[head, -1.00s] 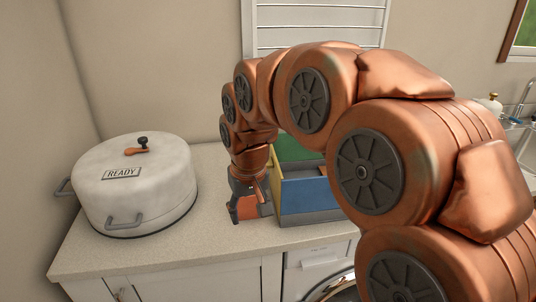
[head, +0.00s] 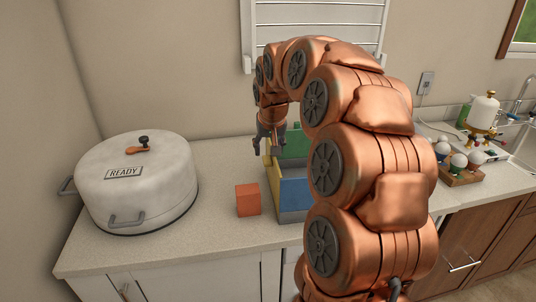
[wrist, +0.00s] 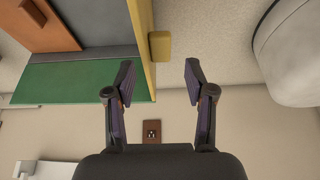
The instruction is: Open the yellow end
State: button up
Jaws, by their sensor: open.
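The box stands on the counter with a blue front wall (head: 294,193), a green back wall (head: 296,143) and a yellow end (head: 272,178) on its left. In the wrist view the yellow end (wrist: 148,18) shows as a thin edge with a yellow handle block (wrist: 160,46) on its outer face. The yellow end looks upright against the box. My gripper (head: 269,151) is open and empty, above the box's back left corner. In the wrist view my gripper's fingertips (wrist: 159,78) are apart, with the handle block beyond them and between them. My arm hides the box's right side.
An orange cube (head: 248,199) sits on the counter left of the box. A white pot marked READY (head: 137,180) stands farther left. A wall rack (head: 320,22) is behind. A wooden tray of bulbs (head: 461,178) is at the right. Counter between pot and box is mostly clear.

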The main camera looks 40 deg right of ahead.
aim_at(267, 159)
jog(key=shift+p+x, duration=0.65)
jog(key=shift+x, duration=1.7)
jog(key=shift+c, duration=0.4)
grip_shut()
